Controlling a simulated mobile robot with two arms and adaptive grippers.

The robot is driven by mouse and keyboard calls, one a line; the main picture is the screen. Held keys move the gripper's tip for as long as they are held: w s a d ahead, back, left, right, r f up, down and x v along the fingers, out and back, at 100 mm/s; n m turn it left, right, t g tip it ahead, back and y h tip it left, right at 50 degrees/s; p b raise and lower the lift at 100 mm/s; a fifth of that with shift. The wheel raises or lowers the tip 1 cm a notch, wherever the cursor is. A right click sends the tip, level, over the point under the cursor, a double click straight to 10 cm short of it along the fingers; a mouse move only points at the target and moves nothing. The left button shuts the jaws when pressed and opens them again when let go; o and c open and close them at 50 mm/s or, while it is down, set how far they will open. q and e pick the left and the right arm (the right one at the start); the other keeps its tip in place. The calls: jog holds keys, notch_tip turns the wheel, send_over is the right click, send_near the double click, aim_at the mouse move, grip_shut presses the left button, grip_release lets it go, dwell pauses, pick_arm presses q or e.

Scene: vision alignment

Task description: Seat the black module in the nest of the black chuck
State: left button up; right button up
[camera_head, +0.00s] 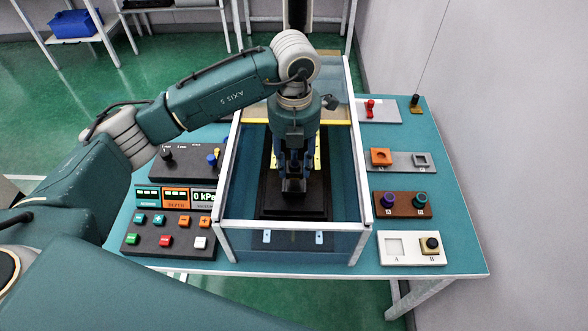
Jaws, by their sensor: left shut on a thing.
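My left gripper (293,187) reaches down into the clear-walled enclosure and is shut on a small dark piece, apparently the black module, mostly hidden by the fingers. The black chuck (292,214) stands inside the enclosure on a wide dark base, directly below the gripper in this view. Its nest is hidden behind the gripper and the held piece. I cannot tell whether the piece touches the chuck. My right gripper is not in view.
White-edged clear walls (292,224) surround the chuck. On the left, a control panel (170,236) has buttons and a "0 kPa" display (204,197). On the right stand a white A/B plate (411,260), a brown knob plate (403,213) and a grey plate (402,168) with an orange part.

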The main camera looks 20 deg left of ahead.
aim_at(294, 173)
pick_arm(q)
notch_tip(294, 173, down, 4)
jog(key=shift+r+p, duration=0.2)
jog(key=shift+p, duration=0.25)
jog(key=shift+f, duration=0.3)
jog(key=o, duration=1.2)
jog(key=shift+o, duration=0.2)
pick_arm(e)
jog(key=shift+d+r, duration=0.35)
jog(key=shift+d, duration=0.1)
